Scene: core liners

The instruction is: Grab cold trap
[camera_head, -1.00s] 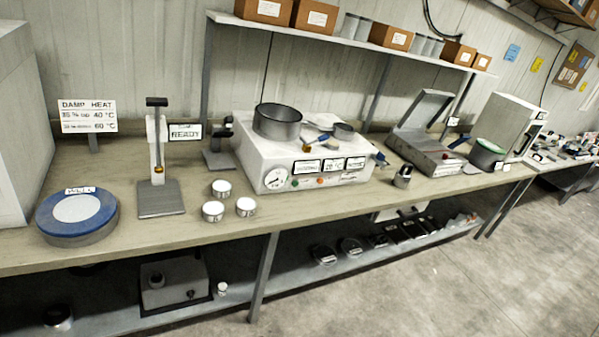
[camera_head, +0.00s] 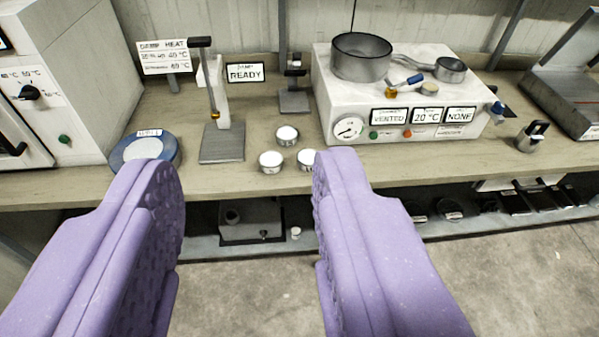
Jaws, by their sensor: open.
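No object in view carries a readable cold trap label. A small steel vessel with a dark upright part on top (camera_head: 533,135) stands on the bench at the right, beside the white console; I cannot tell for sure that it is the cold trap. The white console (camera_head: 340,105) carries a steel pot (camera_head: 361,58), a smaller steel pan (camera_head: 450,70) and blue-handled valves. My gripper (camera_head: 246,172) has two purple fingers spread wide with nothing between them. It is in front of the bench, left of the steel vessel and apart from it. The right finger partly hides a white-lidded tin.
The wooden bench (camera_head: 230,182) has white-lidded tins (camera_head: 287,135), a stand with a grey base (camera_head: 222,143) and a blue round dish (camera_head: 145,148). A white oven (camera_head: 70,60) stands left. A lower shelf holds a grey box (camera_head: 250,222) and dark items. The floor is open at right.

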